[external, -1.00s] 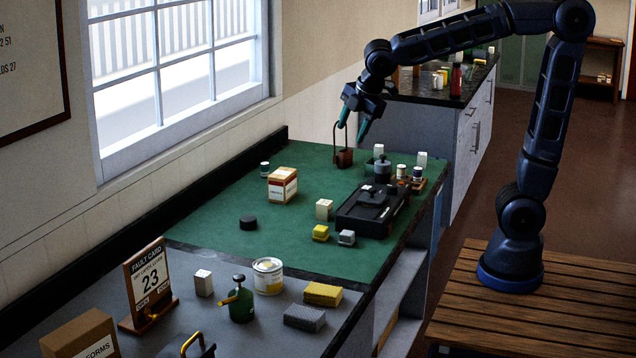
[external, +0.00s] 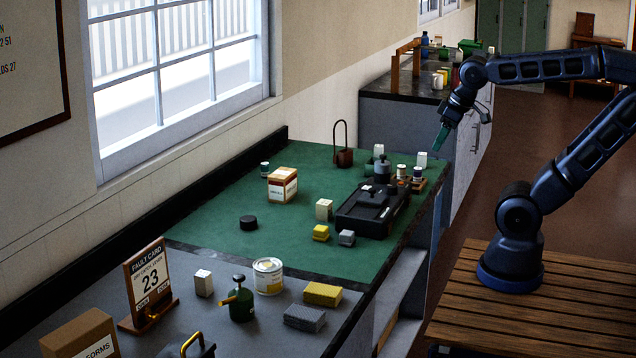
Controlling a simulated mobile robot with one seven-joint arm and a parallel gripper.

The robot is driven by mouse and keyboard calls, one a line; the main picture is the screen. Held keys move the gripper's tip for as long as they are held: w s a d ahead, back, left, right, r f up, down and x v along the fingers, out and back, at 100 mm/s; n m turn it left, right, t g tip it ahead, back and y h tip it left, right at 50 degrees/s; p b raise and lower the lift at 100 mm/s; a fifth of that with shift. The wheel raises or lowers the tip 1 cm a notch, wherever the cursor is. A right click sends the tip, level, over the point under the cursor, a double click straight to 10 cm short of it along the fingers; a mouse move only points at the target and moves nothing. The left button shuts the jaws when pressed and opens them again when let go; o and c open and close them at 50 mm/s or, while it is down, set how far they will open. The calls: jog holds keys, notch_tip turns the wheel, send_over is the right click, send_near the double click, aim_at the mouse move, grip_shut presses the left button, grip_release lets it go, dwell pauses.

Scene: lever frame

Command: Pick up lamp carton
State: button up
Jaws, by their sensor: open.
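Which item is the lamp carton is not certain, as no label is readable. A tan cardboard carton (external: 282,186) with a white label and a red mark stands on the green mat. Small pale cartons also stand on the mat: one (external: 324,209) near its middle and one (external: 422,159) at its far right. My gripper (external: 440,139) is open, with teal fingers pointing down, and looks empty. In the picture it is just above the far-right pale carton; the height between them is hard to judge.
A black case (external: 372,210) lies on the mat's right side, near a small wooden rack (external: 412,183) with little jars. A brown block with a tall hoop (external: 343,153) stands at the back. The mat's left front is mostly clear around a black puck (external: 248,222).

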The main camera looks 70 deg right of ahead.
jog(key=shift+o, duration=0.5)
jog(key=w+d+n+h, duration=0.2)
jog(key=w+d+n, duration=0.2)
jog(key=w+d, duration=0.65)
jog(key=n+g+h, duration=0.2)
jog(key=n+g, duration=0.2)
jog(key=n, duration=1.1)
send_over(422, 153)
jog(key=a, duration=0.3)
notch_tip(422, 153, down, 19)
jog(key=x, duration=1)
jog(key=shift+s+f, duration=0.3)
jog(key=shift+f, duration=0.05)
jog(key=c, duration=1)
